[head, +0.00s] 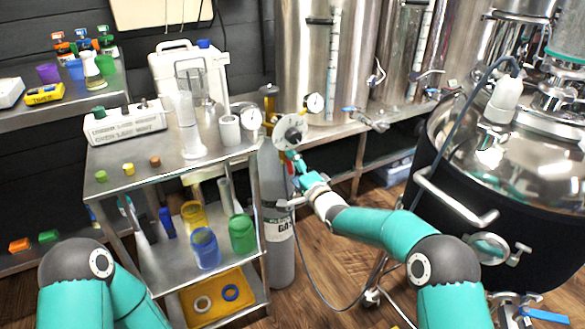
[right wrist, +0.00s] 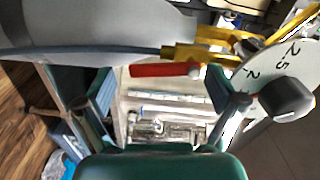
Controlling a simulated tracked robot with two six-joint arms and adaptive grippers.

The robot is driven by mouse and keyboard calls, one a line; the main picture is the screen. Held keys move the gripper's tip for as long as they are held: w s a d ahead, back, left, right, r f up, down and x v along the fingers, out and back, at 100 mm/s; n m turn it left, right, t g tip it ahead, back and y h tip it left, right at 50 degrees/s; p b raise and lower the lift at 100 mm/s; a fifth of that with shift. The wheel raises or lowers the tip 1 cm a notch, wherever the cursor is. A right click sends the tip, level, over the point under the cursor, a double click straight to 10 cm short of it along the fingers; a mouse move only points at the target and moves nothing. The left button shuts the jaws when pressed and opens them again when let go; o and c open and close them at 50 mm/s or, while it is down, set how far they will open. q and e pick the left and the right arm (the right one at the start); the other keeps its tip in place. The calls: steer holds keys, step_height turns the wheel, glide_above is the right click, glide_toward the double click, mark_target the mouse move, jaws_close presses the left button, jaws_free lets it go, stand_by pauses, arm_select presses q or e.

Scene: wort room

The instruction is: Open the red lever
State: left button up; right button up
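The red lever (right wrist: 160,69) shows in the right wrist view as a short horizontal bar with a pale rounded end, next to yellow fittings. In the head view it is a small red spot (head: 291,155) beside the gas cylinder's gauge, mostly hidden by my gripper. My right gripper (right wrist: 161,88) is open, with one finger to the left of the lever and one to the right. It looks apart from the lever, which lies just beyond the fingertips. In the head view my right gripper (head: 297,164) is small, at the cylinder's top. My left gripper is out of view.
The grey gas cylinder (head: 280,258) stands between a metal trolley (head: 128,168) with cups and bottles and a steel kettle (head: 472,165). A gauge (head: 290,131) sits close above my right gripper. A hose hangs by the cylinder.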

steer(key=shift+a+r, duration=0.1)
steer(key=shift+a, duration=0.05)
steer(key=s+d+r+n+b, duration=0.3)
steer(key=s+d+n+b, duration=0.7)
steer(key=s+n, duration=0.5)
steer(key=s+d+f+m+g+h, duration=0.1)
steer(key=f+g, duration=0.1)
steer(key=f, duration=1)
steer(key=s+d+f+m+g+h, duration=0.1)
steer(key=d+f+g+h, duration=0.1)
steer(key=f, duration=1)
steer(key=shift+s+d+f+m, duration=0.3)
steer(key=shift+s+f, duration=0.05)
